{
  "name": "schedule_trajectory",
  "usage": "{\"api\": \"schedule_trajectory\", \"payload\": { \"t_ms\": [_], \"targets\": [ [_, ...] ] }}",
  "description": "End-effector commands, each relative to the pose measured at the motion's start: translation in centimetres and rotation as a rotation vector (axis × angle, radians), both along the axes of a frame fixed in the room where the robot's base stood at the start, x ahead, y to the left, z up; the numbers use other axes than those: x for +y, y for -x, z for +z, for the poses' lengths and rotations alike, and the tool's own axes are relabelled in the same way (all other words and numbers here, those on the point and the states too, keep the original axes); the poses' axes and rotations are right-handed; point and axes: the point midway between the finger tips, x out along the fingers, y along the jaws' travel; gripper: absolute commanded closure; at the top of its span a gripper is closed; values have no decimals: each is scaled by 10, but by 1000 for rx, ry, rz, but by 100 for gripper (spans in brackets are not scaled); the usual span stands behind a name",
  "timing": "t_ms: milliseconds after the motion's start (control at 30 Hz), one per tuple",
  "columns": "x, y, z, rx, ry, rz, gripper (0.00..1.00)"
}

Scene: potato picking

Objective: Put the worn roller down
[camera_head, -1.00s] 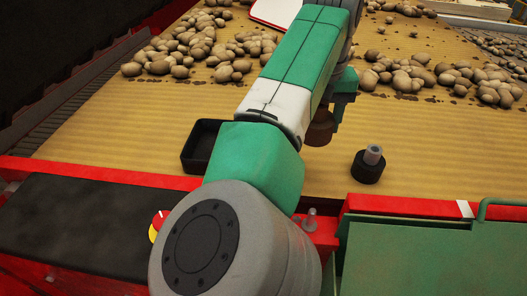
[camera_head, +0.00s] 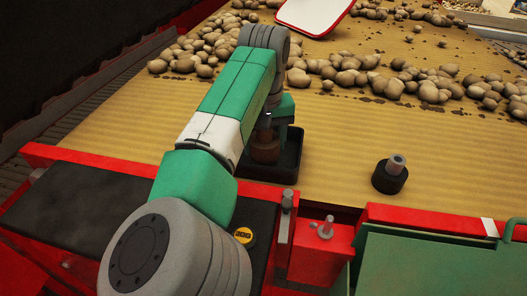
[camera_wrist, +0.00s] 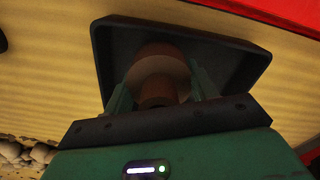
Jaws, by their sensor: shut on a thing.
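The worn roller (camera_head: 265,151) is a brown cylinder between the jaws of my gripper (camera_head: 268,138). My gripper is shut on it and also shows in the wrist view (camera_wrist: 157,98) with the roller (camera_wrist: 158,70) between its green fingers. The black tray (camera_head: 289,166) lies on the yellow belt beneath and around the roller in the head view. In the wrist view the tray (camera_wrist: 112,40) is behind the roller. I cannot tell whether the roller touches the tray floor. My arm hides the tray's left part in the head view.
A black base with a grey roller or peg (camera_head: 391,175) stands on the belt to the right. Potatoes (camera_head: 350,75) lie in clumps across the far belt (camera_head: 340,135). A white board with a red edge (camera_head: 313,14) lies at the back. Red framing (camera_head: 420,218) borders the front.

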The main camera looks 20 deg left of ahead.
Motion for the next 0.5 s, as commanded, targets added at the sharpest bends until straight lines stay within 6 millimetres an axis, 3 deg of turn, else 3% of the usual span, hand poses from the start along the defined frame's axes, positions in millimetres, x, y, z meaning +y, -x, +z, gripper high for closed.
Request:
{"api": "schedule_trajectory", "payload": {
  "t_ms": [200, 500],
  "targets": [
    [0, 1, -31, 2, 1, -1, 65],
    [0, 0, -36, 1, 2, -1, 65]
  ]
}}
